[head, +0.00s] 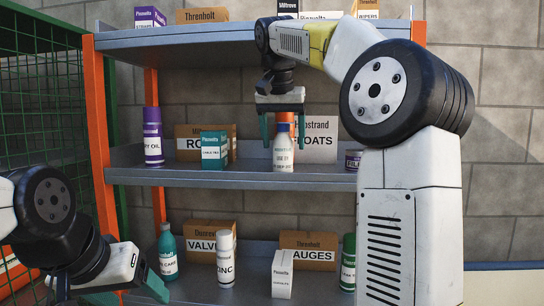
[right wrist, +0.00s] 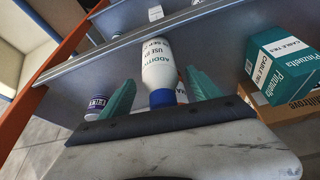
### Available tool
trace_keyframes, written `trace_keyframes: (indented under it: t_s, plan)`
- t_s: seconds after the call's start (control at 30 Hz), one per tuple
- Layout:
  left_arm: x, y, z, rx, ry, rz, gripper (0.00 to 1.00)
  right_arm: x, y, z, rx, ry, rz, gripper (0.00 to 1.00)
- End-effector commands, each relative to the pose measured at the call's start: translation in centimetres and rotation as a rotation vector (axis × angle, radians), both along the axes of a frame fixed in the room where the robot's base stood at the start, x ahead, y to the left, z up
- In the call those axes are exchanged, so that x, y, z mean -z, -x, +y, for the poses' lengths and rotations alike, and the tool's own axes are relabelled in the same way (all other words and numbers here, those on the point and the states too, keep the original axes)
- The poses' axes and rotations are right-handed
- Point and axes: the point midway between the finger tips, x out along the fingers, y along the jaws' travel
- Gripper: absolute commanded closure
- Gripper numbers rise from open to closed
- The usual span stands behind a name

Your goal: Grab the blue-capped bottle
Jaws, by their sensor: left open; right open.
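The blue-capped bottle (right wrist: 158,62) is white with dark printing and stands on the middle shelf. In the right wrist view its blue cap (right wrist: 167,97) lies between the two teal fingers of my open right gripper (right wrist: 160,92). In the head view the bottle (head: 283,152) is upright below my right gripper (head: 284,128), whose fingers point down on either side of its top. No grip on it shows. My left gripper (head: 130,292) is open and empty, low at the left in front of the bottom shelf.
On the middle shelf (head: 235,178), a teal cable-ties box (head: 214,150) and purple-capped bottle (head: 152,135) stand left; a tin (head: 353,159) stands right. An orange item (head: 285,117) shows behind the bottle. The upper shelf (head: 200,41) is overhead.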

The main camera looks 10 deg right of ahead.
Motion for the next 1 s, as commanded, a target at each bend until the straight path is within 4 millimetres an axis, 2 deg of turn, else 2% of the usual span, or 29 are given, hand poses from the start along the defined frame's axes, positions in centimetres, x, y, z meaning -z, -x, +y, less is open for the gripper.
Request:
trace_keyframes:
  t_s: [0.1, 0.2, 0.5, 0.87, 1.0]
  plan:
    - [0.0, 0.0, 0.0, 0.000, 0.000, 0.000, 0.29, 1.8, -0.9, -0.3, 0.002, 0.000, 0.003, 0.28]
    - [0.0, 0.0, 0.0, 0.000, 0.000, 0.000, 0.29, 2.7, -1.2, -0.4, 0.001, 0.000, 0.002, 0.28]
    - [0.0, 0.0, 0.0, 0.000, 0.000, 0.000, 0.29, 3.1, -1.4, -0.4, 0.000, -0.001, 0.000, 0.30]
    - [0.0, 0.0, 0.0, 0.000, 0.000, 0.000, 0.29, 3.0, -1.4, -0.4, 0.000, -0.001, 0.000, 1.00]
    - [0.0, 0.0, 0.0, 0.000, 0.000, 0.000, 0.29, 3.0, -1.4, -0.4, 0.000, 0.000, -0.001, 1.00]
